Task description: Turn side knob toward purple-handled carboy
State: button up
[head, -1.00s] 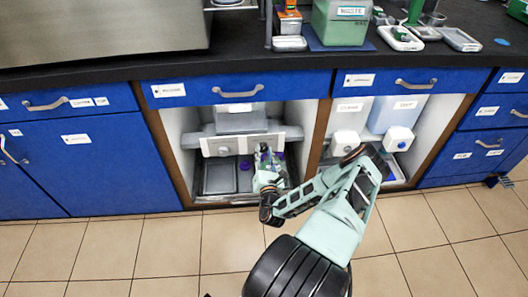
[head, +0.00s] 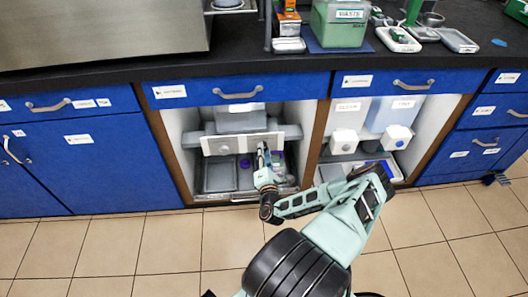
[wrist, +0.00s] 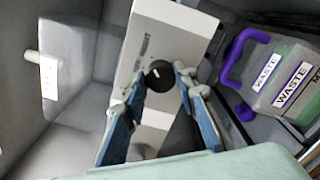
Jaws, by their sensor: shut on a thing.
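The side knob (wrist: 159,76) is a black round knob with a small white mark, on a white box (wrist: 177,30) in the wrist view. My gripper (wrist: 160,88) has its two blue fingers on either side of the knob and is shut on it. The purple-handled carboy (wrist: 287,82), labelled WASTE, stands right of the box in the wrist view. In the head view my gripper (head: 264,156) is inside the open cabinet bay, in front of the white panel (head: 228,144), and hides the knob there.
A wooden divider (head: 318,140) stands right of this bay. The neighbouring bay holds white containers (head: 344,141). A blue drawer (head: 205,90) and dark countertop are above. A white fitting (wrist: 48,76) is on the left in the wrist view.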

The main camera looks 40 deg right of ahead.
dwell(0.4)
jog(key=o, duration=1.1)
jog(key=shift+o, duration=0.2)
notch_tip(320, 180, up, 10)
jog(key=shift+r, duration=0.1)
